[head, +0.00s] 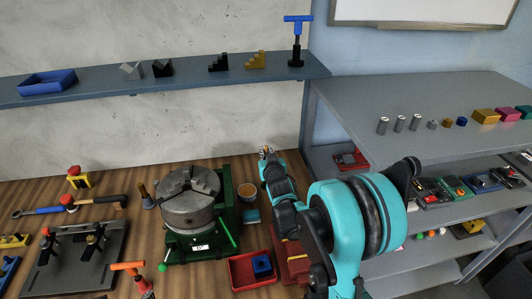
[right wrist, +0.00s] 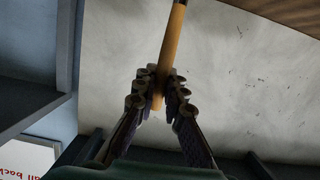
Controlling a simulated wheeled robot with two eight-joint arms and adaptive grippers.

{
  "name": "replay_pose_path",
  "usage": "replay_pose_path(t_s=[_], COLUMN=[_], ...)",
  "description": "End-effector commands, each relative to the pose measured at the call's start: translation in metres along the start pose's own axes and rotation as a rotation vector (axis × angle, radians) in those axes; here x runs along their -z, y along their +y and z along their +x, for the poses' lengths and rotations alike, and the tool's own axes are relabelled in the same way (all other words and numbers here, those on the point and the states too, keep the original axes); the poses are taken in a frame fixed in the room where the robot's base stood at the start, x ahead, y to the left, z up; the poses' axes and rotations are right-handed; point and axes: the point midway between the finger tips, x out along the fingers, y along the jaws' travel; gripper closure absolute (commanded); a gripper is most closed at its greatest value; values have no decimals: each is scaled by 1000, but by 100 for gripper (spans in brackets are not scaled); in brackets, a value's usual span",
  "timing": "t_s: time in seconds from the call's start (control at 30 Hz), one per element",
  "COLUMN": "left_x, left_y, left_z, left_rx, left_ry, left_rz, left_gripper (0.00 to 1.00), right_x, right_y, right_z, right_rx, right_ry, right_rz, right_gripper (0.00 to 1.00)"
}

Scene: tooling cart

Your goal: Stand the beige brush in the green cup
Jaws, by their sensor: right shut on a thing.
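My right gripper (head: 266,152) is raised at the back of the wooden bench, in front of the wall. In the right wrist view its fingers (right wrist: 158,88) are shut on a tan stick, which looks like the handle of the beige brush (right wrist: 172,45). No clearly green cup can be made out. My left gripper is out of view.
A grey chuck (head: 189,198) on a green base stands left of the small containers. A red tray (head: 252,270) with a blue block lies in front. A wall shelf (head: 190,85) runs above the bench, and a grey rack (head: 440,100) stands at right.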

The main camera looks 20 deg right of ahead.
Motion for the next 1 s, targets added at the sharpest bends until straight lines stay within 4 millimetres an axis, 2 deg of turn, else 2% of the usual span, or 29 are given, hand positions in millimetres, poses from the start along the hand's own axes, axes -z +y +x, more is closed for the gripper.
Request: replay_pose_path(t_s=[1.0], left_x=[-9], left_y=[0], left_z=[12], left_rx=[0], left_ry=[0], left_rz=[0], left_gripper=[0], right_x=[-16], right_y=[0], right_z=[4], right_rx=[0], right_ry=[0], right_rz=[0], right_gripper=[100])
